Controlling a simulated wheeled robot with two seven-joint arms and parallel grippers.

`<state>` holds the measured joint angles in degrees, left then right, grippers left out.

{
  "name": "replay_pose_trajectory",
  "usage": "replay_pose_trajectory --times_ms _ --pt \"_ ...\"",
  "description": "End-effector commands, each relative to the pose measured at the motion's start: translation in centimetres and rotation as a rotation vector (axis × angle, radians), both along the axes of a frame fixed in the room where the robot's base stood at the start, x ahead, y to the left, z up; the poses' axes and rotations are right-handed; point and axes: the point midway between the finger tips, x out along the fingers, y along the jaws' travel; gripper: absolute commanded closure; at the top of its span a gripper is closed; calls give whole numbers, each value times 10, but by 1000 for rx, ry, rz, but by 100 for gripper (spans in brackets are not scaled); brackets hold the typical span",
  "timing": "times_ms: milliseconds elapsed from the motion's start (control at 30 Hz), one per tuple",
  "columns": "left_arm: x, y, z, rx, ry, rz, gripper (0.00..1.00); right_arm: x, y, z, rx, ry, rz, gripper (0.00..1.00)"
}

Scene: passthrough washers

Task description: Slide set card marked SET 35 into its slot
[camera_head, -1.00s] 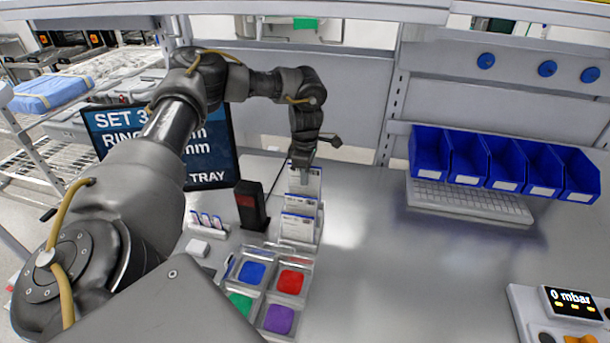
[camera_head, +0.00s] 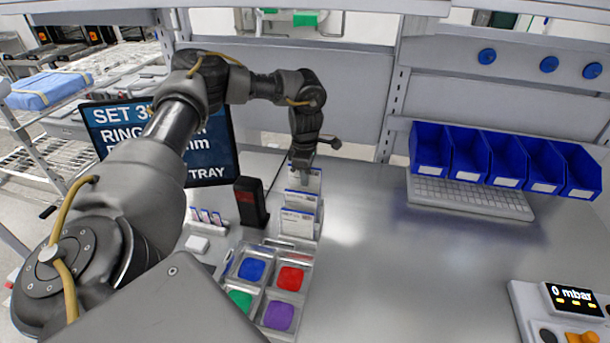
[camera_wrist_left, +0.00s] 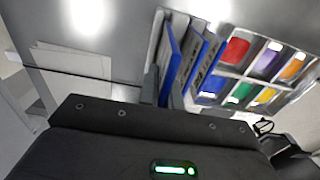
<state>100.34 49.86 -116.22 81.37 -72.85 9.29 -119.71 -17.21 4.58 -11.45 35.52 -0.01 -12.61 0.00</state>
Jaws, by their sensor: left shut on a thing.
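My left gripper (camera_head: 302,170) is shut on a white card with a blue top edge (camera_head: 309,181) at the back end of the card rack (camera_head: 302,243). The fingers cover part of this card, and I cannot read its marking or tell how deep it sits. Other white, blue-edged cards (camera_head: 297,222) stand in the rack in front of it. In the left wrist view, blue-edged cards (camera_wrist_left: 188,62) stand side by side close to the fingers (camera_wrist_left: 150,85). My right gripper is out of view.
A tray of coloured compartments (camera_head: 271,261) lies in front of the rack. A dark upright device (camera_head: 251,203) stands to its left, before a screen (camera_head: 205,172) partly hidden by my arm. Blue bins (camera_head: 505,158) stand at the right. The bench between is clear.

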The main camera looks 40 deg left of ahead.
Motion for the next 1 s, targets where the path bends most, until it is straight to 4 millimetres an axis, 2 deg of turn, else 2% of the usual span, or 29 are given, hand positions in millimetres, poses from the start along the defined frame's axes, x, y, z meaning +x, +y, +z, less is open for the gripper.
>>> replay_pose_trajectory --times_ms 1000 --pt "0 0 -21 0 0 0 100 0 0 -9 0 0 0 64"
